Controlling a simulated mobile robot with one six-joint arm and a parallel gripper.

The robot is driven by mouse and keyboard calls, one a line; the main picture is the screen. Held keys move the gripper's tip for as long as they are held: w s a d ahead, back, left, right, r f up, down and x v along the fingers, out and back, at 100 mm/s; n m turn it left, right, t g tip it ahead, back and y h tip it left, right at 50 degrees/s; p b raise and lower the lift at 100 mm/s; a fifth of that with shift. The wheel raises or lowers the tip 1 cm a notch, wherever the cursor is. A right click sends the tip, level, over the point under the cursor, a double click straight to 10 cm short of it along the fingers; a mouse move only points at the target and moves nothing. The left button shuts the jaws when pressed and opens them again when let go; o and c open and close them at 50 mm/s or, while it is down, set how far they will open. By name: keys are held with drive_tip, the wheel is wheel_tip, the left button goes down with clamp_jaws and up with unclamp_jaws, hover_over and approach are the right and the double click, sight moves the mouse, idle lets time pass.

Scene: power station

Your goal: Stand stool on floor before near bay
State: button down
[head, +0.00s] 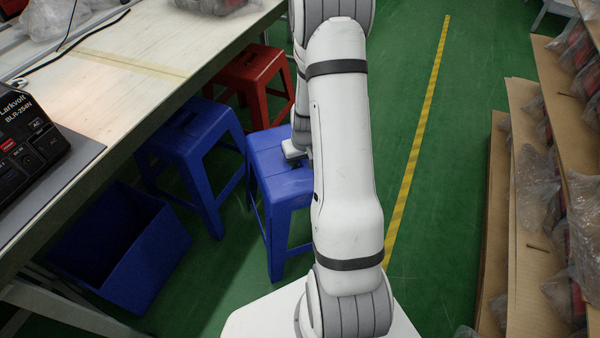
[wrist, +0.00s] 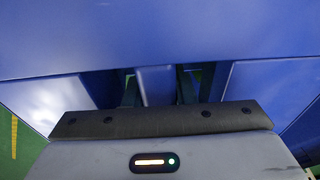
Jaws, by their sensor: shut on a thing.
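A blue stool (head: 272,180) is upright beside the bench, partly behind my arm in the head view. My gripper (head: 293,152) is at its seat, mostly hidden by my arm. In the wrist view the stool's blue seat (wrist: 160,35) fills the upper part. There my gripper (wrist: 157,92) has its two dark fingers on either side of a blue part of the stool and is shut on it. I cannot tell whether the stool's feet touch the floor. A second blue stool (head: 192,150) stands to the left, under the bench edge. A red stool (head: 252,78) stands behind.
A workbench (head: 150,75) runs along the left, with a black device (head: 28,140) on it. A blue bin (head: 125,250) sits under it. Shelves with cardboard boxes and bagged items (head: 545,190) line the right. Green floor with a yellow-black line (head: 422,110) is clear between.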

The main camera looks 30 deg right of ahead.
drive_tip(key=shift+f+b, duration=0.6)
drive_tip(key=shift+f, duration=1.1)
drive_tip(key=c, duration=1.7)
unclamp_jaws()
drive_tip(key=shift+f, duration=0.1)
drive_tip(key=o, duration=0.5)
drive_tip(key=r+p, duration=0.1)
drive_tip(key=r, duration=0.3)
drive_tip(key=s+r+p, duration=0.1)
drive_tip(key=r+p, duration=0.1)
drive_tip(key=r, duration=0.2)
drive_tip(key=r+p, duration=0.1)
drive_tip(key=r, duration=0.3)
drive_tip(key=shift+s+a+p, duration=0.1)
drive_tip(key=shift+s+p, duration=0.2)
drive_tip(key=shift+s, duration=0.05)
drive_tip(key=s+a+r+n, duration=0.1)
drive_tip(key=s+a+r, duration=1.4)
drive_tip(key=s+r, duration=0.2)
wheel_tip(320, 180, up, 3)
drive_tip(key=shift+s+f+g, duration=0.15)
drive_tip(key=shift+f+g, duration=0.05)
drive_tip(key=shift+g, duration=0.1)
